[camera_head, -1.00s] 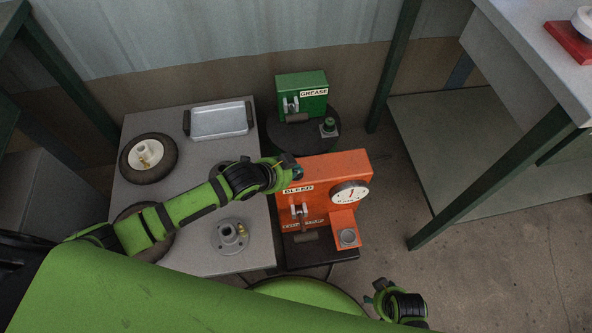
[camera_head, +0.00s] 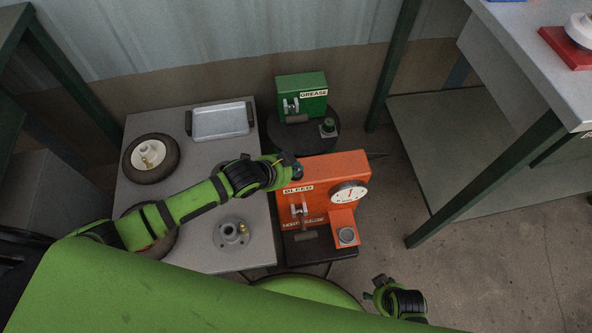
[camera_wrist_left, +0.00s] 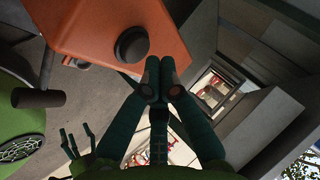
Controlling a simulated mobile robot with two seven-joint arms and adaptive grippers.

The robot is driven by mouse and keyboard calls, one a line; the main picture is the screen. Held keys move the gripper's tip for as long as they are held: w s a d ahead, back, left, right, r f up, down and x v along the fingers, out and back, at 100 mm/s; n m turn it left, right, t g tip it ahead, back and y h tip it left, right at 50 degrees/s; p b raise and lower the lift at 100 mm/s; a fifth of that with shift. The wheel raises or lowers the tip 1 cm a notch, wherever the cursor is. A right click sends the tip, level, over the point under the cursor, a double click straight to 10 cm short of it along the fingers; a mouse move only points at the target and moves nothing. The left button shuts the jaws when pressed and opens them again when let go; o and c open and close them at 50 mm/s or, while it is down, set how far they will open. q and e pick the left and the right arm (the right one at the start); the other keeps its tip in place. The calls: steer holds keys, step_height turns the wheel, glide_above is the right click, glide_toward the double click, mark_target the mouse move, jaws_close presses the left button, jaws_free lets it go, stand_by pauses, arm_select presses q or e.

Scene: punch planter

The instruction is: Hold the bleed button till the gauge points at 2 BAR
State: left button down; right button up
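The orange bleed machine (camera_head: 322,174) stands on a dark stand, with a BLEED label (camera_head: 298,189) on its front. Its white round gauge (camera_head: 349,193) has a red mark or needle, too small to read. My left gripper (camera_head: 294,169) is at the machine's upper left edge. In the left wrist view its fingertips (camera_wrist_left: 159,64) are together with nothing visible between them, beside a black round button (camera_wrist_left: 131,44) on the orange housing (camera_wrist_left: 90,25). I cannot tell whether they touch it. My right gripper (camera_head: 375,286) is low, right of the machine and apart from it; its fingers are unclear.
A grey table (camera_head: 200,260) at left holds a wheel (camera_head: 151,158), a metal tray (camera_head: 221,121) and a hub (camera_head: 232,233). A green GREASE machine (camera_head: 302,91) stands behind the orange one. A workbench (camera_head: 540,75) is at right. Floor between is clear.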

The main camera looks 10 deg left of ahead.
arm_select(q)
steer(key=shift+r+p, duration=2.6)
steer(key=shift+p, duration=0.15)
steer(key=shift+f, duration=0.1)
